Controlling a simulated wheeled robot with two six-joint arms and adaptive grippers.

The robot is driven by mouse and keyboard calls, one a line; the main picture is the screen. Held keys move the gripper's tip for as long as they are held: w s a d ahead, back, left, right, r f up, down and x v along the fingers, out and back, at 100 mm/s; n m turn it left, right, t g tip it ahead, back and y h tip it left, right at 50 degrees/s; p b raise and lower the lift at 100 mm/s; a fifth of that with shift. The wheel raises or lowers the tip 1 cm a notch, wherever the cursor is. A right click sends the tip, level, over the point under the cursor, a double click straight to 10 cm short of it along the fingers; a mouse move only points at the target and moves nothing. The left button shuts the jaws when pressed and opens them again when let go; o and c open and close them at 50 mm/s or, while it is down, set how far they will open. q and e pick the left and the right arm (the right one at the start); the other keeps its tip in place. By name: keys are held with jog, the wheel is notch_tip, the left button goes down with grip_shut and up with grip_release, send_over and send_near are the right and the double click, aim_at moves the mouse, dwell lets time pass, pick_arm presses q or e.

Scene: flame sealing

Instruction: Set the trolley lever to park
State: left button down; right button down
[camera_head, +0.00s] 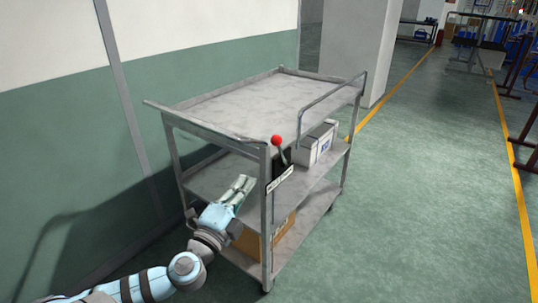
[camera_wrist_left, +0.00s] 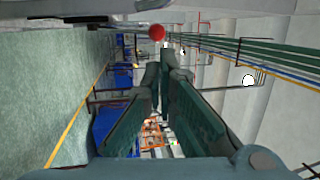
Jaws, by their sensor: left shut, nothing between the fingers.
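The grey metal trolley (camera_head: 240,97) stands beside the wall, with three shelves. Its lever (camera_head: 278,151) has a red ball knob and rises from a labelled plate (camera_head: 280,180) at the near right corner post. The red knob also shows in the left wrist view (camera_wrist_left: 156,32), just beyond the fingertips. My left gripper (camera_head: 246,181) is at the near end of the trolley, left of the lever and lower than the knob. Its fingers (camera_wrist_left: 164,60) are closed together with nothing between them. It looks apart from the lever. My right gripper is not in view.
A white box (camera_head: 313,148) sits on the middle shelf and a brown carton (camera_head: 270,240) on the bottom shelf. The near corner post (camera_head: 265,215) stands close to my left gripper. Green floor (camera_head: 425,200) is clear to the right of the trolley.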

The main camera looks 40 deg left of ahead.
aim_at(274, 142)
pick_arm(q)
jog(key=shift+w, duration=0.1)
jog(key=p+x, duration=0.2)
jog(key=x, duration=1.2)
jog(key=shift+f, duration=0.1)
jog(key=shift+a, duration=0.1)
